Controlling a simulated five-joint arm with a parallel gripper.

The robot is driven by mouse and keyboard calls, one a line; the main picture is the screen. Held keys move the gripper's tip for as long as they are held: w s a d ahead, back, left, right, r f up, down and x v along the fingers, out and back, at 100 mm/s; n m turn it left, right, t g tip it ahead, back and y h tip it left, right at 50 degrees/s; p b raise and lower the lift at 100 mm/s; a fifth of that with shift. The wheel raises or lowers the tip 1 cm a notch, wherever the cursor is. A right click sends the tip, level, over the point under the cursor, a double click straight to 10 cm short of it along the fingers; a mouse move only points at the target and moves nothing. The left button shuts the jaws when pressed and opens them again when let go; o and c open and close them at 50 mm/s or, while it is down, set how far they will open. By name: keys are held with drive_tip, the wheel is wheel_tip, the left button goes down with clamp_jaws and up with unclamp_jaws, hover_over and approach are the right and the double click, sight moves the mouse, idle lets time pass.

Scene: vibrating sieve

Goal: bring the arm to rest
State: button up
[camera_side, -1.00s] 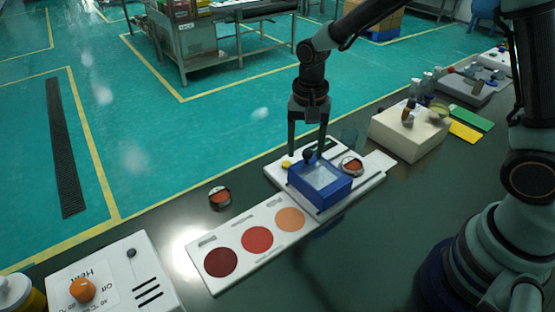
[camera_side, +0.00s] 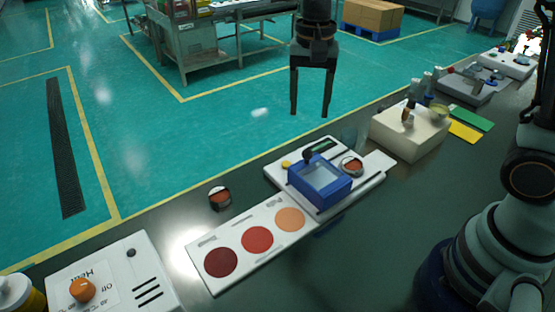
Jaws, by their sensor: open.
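My gripper (camera_side: 310,112) is open and empty, with its two fingers pointing down. It hangs high above the table, clear of everything below. The blue sieve box (camera_side: 336,192) sits on the white sieve base (camera_side: 370,183), below my gripper in the picture. A dark knob (camera_side: 308,156) shows at the back corner of the blue box. A small round dish with reddish content (camera_side: 352,165) is beside the box on the base.
A white board with three coloured discs (camera_side: 228,231) lies left of the sieve. Another small dish (camera_side: 219,198) stands behind it. A heater box (camera_side: 122,276) is front left. A cream block (camera_side: 408,135) holding small items stands right of the sieve.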

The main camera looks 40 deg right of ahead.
drive_tip(key=shift+r, duration=0.55)
drive_tip(key=s+d+r+n+t, duration=0.3)
drive_tip(key=s+d+n+t, duration=0.2)
drive_tip(key=s+d+n, duration=0.2)
drive_tip(key=s+n, duration=0.2)
drive_tip(key=s, duration=0.2)
drive_tip(key=shift+r+t, duration=0.3)
